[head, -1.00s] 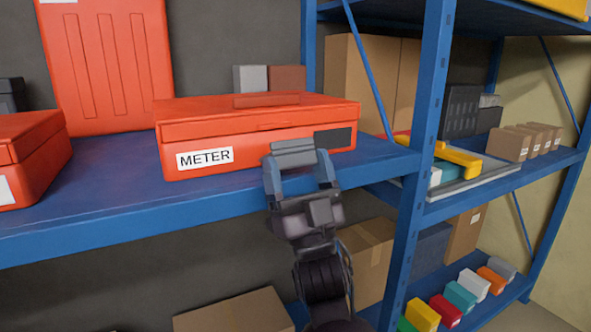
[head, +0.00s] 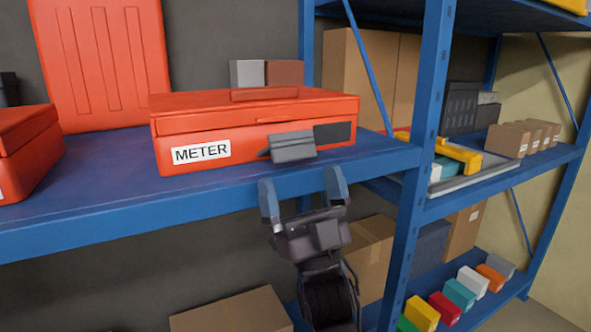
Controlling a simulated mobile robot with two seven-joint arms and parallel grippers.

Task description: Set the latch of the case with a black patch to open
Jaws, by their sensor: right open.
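The orange-red case (head: 215,115) with a white METER label and a black patch (head: 332,133) on its front lies on the blue shelf, lid down. Its grey latch (head: 292,147) is on the front, just left of the black patch, and seems to stick out from the face. I cannot tell its exact setting. My right gripper (head: 300,180) is open and empty, below and in front of the latch, with its fingers spread apart and clear of it. My left gripper is not in view.
Another orange-red case (head: 22,150) lies at the left, and a ribbed orange-red case (head: 100,65) stands behind. The blue shelf edge (head: 130,220) runs under the cases. A blue upright post (head: 418,150) stands right of my right arm.

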